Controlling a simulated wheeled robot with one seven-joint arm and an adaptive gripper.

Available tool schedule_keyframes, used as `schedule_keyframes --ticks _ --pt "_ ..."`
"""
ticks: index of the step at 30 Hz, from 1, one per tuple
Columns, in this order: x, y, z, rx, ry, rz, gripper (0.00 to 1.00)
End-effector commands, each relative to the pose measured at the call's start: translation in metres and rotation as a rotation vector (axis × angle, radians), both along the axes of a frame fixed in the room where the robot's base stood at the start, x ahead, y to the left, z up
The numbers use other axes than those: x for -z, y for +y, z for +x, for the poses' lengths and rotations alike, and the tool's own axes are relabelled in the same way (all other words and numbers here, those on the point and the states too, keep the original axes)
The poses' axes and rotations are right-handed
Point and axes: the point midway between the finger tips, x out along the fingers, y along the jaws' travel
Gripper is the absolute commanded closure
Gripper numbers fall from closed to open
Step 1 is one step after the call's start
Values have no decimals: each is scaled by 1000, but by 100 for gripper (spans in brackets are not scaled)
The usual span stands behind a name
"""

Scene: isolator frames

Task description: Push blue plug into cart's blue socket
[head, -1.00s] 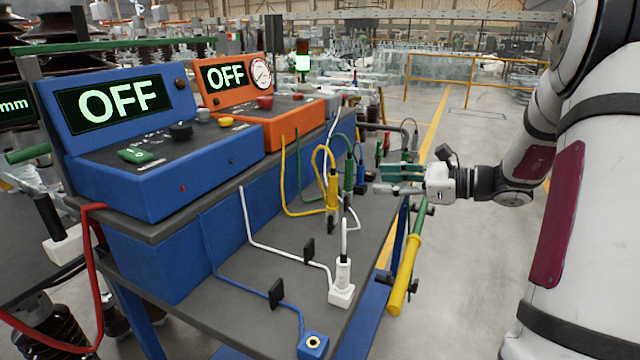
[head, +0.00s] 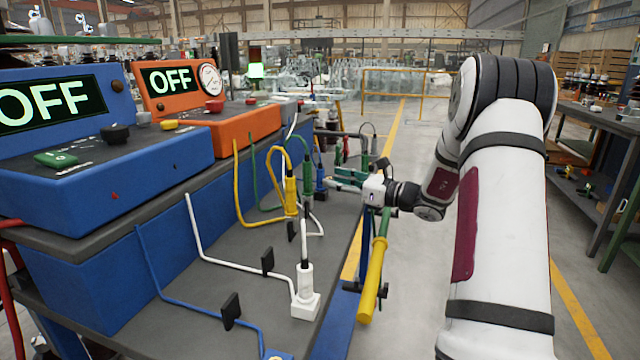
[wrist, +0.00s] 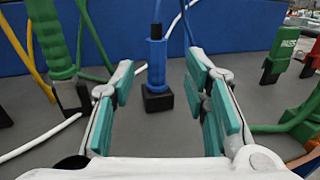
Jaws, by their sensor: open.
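The blue plug (wrist: 156,62) stands upright in a small black holder (wrist: 158,100) on the grey cart shelf, with a blue cable from its top. It also shows small in the head view (head: 320,180). My gripper (wrist: 160,76) is open, its teal-padded fingers on either side of the plug's line, with the plug ahead between them; I see no contact. In the head view my gripper (head: 345,180) is at the cart's right edge. The blue socket (head: 276,357) is at the bottom edge of the head view, mostly cut off.
Loose cables cross the shelf.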

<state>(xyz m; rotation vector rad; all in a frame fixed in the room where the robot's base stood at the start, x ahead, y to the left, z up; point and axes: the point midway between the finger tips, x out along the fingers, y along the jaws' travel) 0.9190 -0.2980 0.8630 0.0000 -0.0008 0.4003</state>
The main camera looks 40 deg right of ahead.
Motion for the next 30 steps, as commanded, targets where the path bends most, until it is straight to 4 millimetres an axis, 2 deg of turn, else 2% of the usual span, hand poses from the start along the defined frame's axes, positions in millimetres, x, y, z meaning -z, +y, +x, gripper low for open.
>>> schedule_keyframes --ticks 5,13,20,21,26,30 --pt "2 7 11 -3 1 -1 58" --pt "3 22 44 -1 1 -1 58" --pt "1 23 47 0 0 0 58" --pt "1 23 47 0 0 0 63" --pt "2 23 47 0 1 0 99" --pt "1 23 47 0 0 0 100"
